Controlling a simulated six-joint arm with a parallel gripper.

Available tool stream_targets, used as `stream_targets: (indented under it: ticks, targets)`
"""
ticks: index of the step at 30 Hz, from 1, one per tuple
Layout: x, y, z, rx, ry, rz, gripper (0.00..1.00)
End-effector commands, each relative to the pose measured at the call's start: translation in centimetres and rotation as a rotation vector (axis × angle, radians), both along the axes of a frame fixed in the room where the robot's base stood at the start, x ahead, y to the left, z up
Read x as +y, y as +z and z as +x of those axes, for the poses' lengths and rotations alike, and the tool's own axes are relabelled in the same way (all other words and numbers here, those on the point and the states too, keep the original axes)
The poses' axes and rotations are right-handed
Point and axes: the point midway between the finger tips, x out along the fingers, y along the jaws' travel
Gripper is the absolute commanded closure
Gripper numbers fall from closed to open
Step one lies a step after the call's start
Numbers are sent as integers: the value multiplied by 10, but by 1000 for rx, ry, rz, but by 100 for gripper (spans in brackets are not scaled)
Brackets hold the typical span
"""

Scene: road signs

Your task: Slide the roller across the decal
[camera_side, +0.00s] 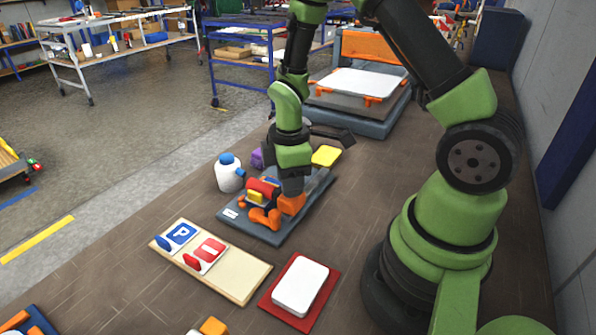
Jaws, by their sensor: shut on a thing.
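My gripper (291,190) points down over the grey tray (269,234) in the middle of the bench. It is shut on an orange piece (292,203), apparently the roller; its shape is partly hidden by the gripper. Beside it on the tray are red, blue and yellow parts and an orange part (264,218) with rounded ends. A pale board (236,283) nearer the camera bears a blue P sign (180,234) and a red sign (208,252) with a white bar. A blank white plate (300,286) lies on a red mat (332,278). I cannot tell which surface carries the decal.
A white bottle with a blue cap (229,174) stands left of the tray. A yellow pad (326,156) and a purple item (257,158) are behind. A machine with a white sheet (361,82) stands at the back. Free bench lies left of the pale board.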

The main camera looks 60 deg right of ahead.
Motion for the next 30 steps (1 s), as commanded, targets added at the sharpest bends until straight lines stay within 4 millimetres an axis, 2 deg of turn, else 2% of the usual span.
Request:
stream_targets:
  ticks: [6,7,9,10,20,23,30]
  targets:
    - [4,0,-1,8,2,5,100]
    - [4,0,-1,8,1,4,60]
    - [3,0,-2,9,1,5,44]
    - [3,0,-2,9,1,5,41]
    - [2,3,-1,6,2,3,41]
    - [2,14,0,2,3,2,41]
    - [2,60,0,-1,1,2,41]
